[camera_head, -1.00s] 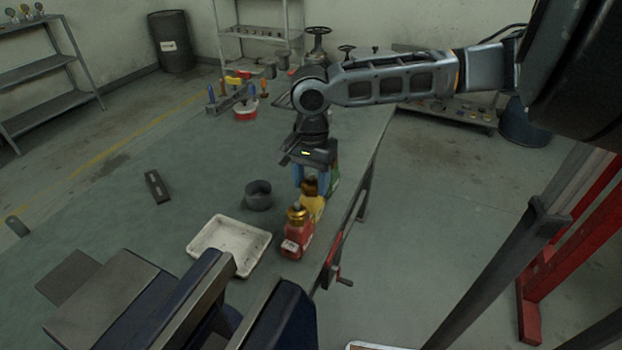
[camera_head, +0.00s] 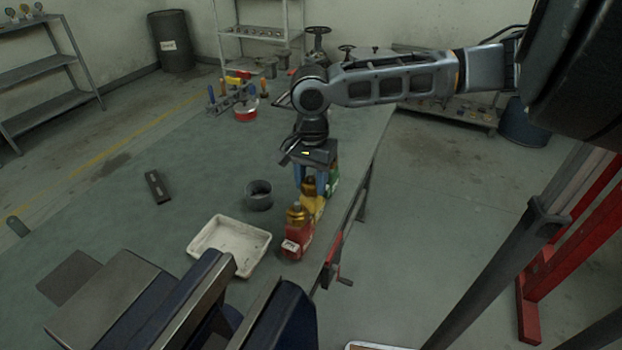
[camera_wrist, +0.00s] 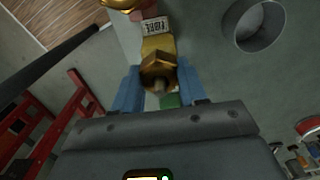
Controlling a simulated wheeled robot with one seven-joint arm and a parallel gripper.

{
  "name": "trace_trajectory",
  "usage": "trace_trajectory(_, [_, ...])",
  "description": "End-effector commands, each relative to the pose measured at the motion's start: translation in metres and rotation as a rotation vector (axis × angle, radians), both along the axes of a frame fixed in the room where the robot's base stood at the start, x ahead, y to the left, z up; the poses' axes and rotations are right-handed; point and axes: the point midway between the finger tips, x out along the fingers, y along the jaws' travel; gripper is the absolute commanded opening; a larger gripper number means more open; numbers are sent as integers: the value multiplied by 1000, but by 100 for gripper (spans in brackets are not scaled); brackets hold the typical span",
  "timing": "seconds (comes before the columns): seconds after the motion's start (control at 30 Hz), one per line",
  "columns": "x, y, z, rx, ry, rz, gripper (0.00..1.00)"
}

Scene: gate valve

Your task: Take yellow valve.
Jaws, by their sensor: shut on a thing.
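The yellow valve (camera_head: 306,206) stands on the green workbench (camera_head: 130,205) near its right edge, between a red valve (camera_head: 297,240) in front and a green valve (camera_head: 334,175) behind. My gripper (camera_head: 309,188) reaches down over the yellow valve from above. In the wrist view, the blue fingers (camera_wrist: 157,92) lie on both sides of the yellow valve's brass nut and stem (camera_wrist: 158,70). The gripper is shut on the yellow valve. Its white label (camera_wrist: 156,27) faces the red valve. The lower part of the yellow valve is partly hidden in the head view.
A vise (camera_head: 110,310) fills the near edge. Tools and a red-banded can (camera_head: 246,112) sit at the far end. The left middle of the bench is mostly clear.

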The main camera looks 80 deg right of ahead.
Motion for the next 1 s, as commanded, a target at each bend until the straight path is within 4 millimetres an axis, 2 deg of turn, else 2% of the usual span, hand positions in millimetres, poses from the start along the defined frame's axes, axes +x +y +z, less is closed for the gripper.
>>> trace_trajectory(1.0, [0, -1, 10, -2, 0, 0, 5])
